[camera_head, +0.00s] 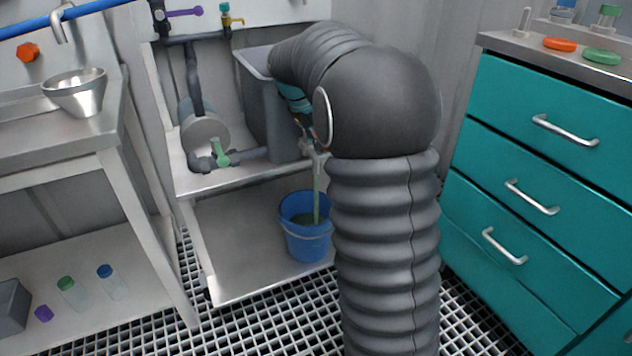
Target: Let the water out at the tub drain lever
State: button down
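The grey tub (262,118) stands on the frame's upper shelf, partly hidden behind my arm. A pale drain fitting (317,160) shows low at its right side. A greenish stream (317,190) runs straight down from the fitting into a blue bucket (306,242). The bucket stands upright on the lower shelf with greenish liquid in it. My gripper (306,132) is at the drain fitting, mostly hidden by my arm. I cannot make out the drain lever, its contact with the gripper, or whether the fingers are open or shut.
A green-handled valve (220,152) sits on the pipe left of the tub. Purple-handled (185,13) and yellow (233,20) taps are above. A teal drawer cabinet (545,180) stands close on the right. A bench with a metal bowl (76,92) is on the left.

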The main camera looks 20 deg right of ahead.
jog(key=shift+w+d, duration=0.15)
jog(key=shift+w, duration=0.2)
jog(key=w+d+n+t+y+p, duration=0.3)
jog(key=w+d+n+y+p, duration=0.1)
jog(key=n, duration=1.2)
jog(key=shift+w+y, duration=0.5)
jog(key=shift+w, duration=0.35)
jog(key=shift+d+r, duration=0.1)
jog(key=c, duration=1.1)
grip_release()
jog(key=shift+w, duration=0.1)
jog(key=shift+c, duration=0.2)
jog(key=shift+o, duration=0.2)
